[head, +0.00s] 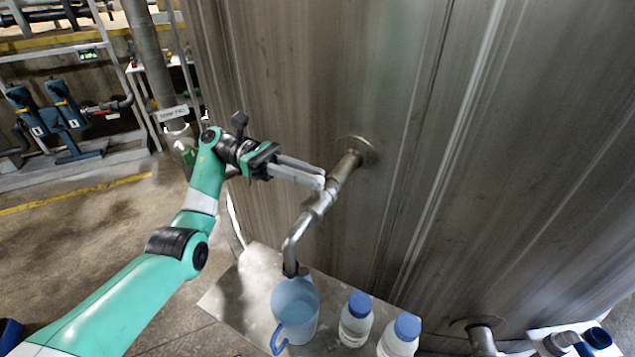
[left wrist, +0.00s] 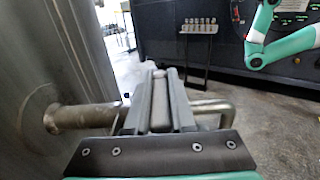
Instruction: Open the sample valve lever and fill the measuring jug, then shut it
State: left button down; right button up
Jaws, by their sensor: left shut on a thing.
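My left gripper (head: 318,180) is shut on the sample valve lever, which is mostly hidden by the jaws in the head view. In the left wrist view the grey lever (left wrist: 161,105) lies between the two fingers. The valve sits on a metal pipe (head: 344,174) coming out of the tank wall, and its spout (head: 291,256) bends down. The blue translucent measuring jug (head: 297,316) stands upright below the spout, its handle toward the front left. I cannot tell its fill level. My right gripper is not in view.
Two white bottles with blue caps (head: 355,322) (head: 397,340) stand right of the jug on the grey stand (head: 236,292). The tall tank wall (head: 400,110) closes off the back. A second pipe (head: 482,338) comes out at lower right. Open floor (head: 80,235) lies left.

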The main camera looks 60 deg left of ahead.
pick_arm(q)
jog(key=c, duration=0.8)
grip_release()
jog(key=shift+o, duration=0.2)
notch_tip(320, 180, up, 4)
jog(key=shift+f+p, duration=0.1)
jog(key=shift+p, duration=0.6)
jog(key=s+d+r+p, duration=0.4)
jog(key=s+d+r, duration=0.5)
jog(key=s, duration=0.1)
jog(key=shift+s+d, duration=0.15)
jog(key=shift+d, duration=0.1)
jog(key=shift+r, duration=0.1)
